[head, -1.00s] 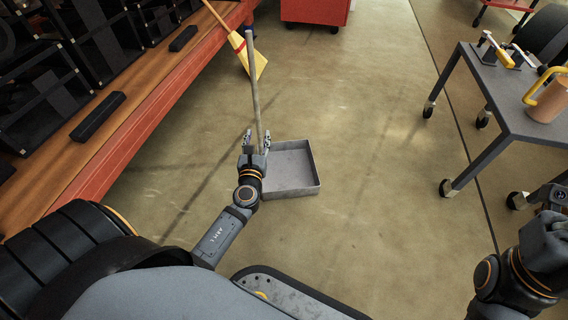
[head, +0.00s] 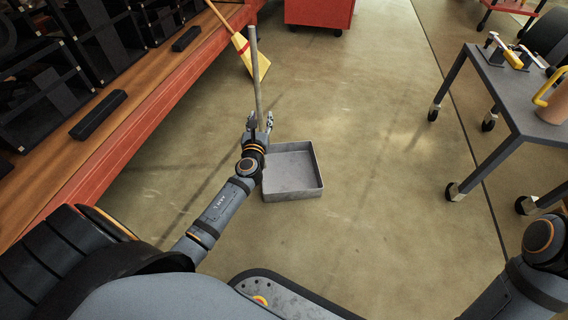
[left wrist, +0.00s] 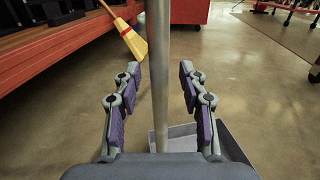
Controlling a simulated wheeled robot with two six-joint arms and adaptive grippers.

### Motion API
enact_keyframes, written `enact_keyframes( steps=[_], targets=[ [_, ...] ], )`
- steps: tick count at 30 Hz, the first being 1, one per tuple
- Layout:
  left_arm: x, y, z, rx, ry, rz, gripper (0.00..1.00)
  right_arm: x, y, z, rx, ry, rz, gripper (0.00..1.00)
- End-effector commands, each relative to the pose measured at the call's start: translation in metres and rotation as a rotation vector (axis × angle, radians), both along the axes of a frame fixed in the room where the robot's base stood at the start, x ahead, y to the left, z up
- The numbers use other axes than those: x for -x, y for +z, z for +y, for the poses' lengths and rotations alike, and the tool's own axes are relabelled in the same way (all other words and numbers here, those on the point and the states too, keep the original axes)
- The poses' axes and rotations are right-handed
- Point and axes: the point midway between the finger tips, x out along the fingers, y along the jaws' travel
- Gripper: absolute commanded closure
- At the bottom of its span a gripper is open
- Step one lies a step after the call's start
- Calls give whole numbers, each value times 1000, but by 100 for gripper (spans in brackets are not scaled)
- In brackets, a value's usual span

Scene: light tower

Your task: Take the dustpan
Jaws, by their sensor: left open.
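The dustpan is a grey square pan (head: 292,172) on the floor with a tall upright grey handle (head: 256,75) at its left side. My left gripper (head: 260,122) is at the handle, above the pan. In the left wrist view the handle (left wrist: 158,70) stands between the two open fingers of the left gripper (left wrist: 160,85), with a gap on each side. The pan (left wrist: 185,140) shows low behind the fingers there. The handle's foot is partly hidden by my gripper. My right arm shows at the right edge of the head view, but its gripper is out of view.
A yellow broom (head: 250,60) leans at the red-edged wooden shelf (head: 110,135) on the left. A grey wheeled table (head: 515,95) with a mug (head: 552,100) stands at the right. A red cabinet (head: 318,12) is at the back. The floor between is clear.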

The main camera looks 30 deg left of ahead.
Motion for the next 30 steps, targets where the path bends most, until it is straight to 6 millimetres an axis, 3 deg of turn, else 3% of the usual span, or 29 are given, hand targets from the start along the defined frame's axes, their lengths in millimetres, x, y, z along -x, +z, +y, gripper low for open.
enact_keyframes(
  steps=[2,9,12,30],
  targets=[
    [0,0,0,0,0,0,58,0,0,0,0,0,1,100],
    [0,0,0,0,0,0,90,0,0,0,1,0,0,100],
    [0,0,0,0,0,0,100,0,0,0,1,0,0,100],
    [0,3,-1,2,-1,-4,100,0,1,0,1,-1,-1,100]
  ],
)
